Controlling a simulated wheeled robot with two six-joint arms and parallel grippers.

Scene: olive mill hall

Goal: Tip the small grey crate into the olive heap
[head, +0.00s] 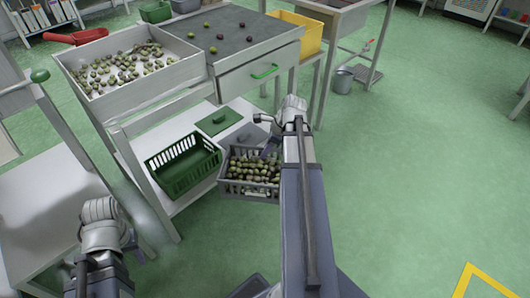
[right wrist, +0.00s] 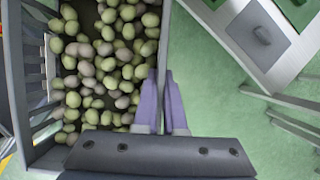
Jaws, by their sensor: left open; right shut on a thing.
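The small grey crate (head: 249,191) is full of green olives and sits level beside the lower shelf, right of a green crate. It also shows in the right wrist view (right wrist: 34,75), olives inside. I cannot tell whether the crate rests on anything. The olive heap (head: 125,68) lies spread in a pale shallow tray (head: 150,92) on the table, up and left of the crate. My left arm shows at lower left; its fingers are out of sight.
An empty green crate (head: 180,182) and a green lid (head: 218,120) are on the lower shelf. A red scoop (head: 78,37) lies at the tray's left. A dark sorting surface (head: 240,38) holds a few olives. The green floor (head: 420,150) at right is clear.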

